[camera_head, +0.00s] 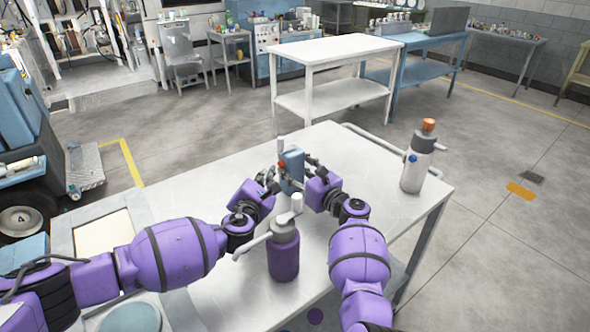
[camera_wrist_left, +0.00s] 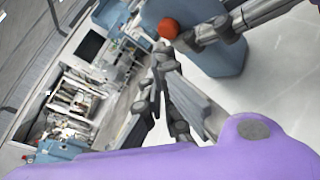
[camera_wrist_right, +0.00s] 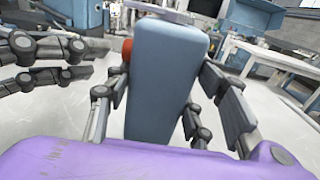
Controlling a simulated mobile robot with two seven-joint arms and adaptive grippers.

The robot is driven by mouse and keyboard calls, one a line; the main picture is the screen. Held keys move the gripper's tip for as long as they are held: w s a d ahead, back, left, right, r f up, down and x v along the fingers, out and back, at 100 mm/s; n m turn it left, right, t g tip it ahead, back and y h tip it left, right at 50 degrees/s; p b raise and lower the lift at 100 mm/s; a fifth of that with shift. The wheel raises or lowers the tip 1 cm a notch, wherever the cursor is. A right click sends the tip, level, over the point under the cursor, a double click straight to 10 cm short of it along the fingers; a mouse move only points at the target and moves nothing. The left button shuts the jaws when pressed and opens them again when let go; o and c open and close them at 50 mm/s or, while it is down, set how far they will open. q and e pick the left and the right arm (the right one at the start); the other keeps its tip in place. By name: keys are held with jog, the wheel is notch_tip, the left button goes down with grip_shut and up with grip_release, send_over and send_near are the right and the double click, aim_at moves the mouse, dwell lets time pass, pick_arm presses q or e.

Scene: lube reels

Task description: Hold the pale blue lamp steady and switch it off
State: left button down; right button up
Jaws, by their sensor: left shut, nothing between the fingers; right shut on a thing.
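The pale blue lamp (camera_head: 293,162) stands upright near the middle of the white table. It is a rounded block with a red knob (camera_head: 282,164) on its left side. My right gripper (camera_head: 305,172) is shut on the lamp, and the right wrist view shows the lamp's body (camera_wrist_right: 165,80) between its fingers. My left gripper (camera_head: 271,179) is shut and empty, close to the knob side of the lamp. In the left wrist view its fingertips are near the red knob (camera_wrist_left: 168,28); whether they touch it I cannot tell.
A purple pump container (camera_head: 284,256) with a grey spout stands in front, between my forearms. A white bottle (camera_head: 417,166) with an orange top and blue knob stands at the table's right. The white table (camera_head: 370,205) has free room between lamp and bottle.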

pick_arm(q)
jog(key=shift+s+a, duration=0.85)
jog(key=shift+a, duration=0.3)
jog(key=shift+s+a, duration=0.85)
jog(key=shift+a, duration=0.3)
pick_arm(e)
jog(key=o, duration=1.6)
jog(key=shift+c, duration=0.2)
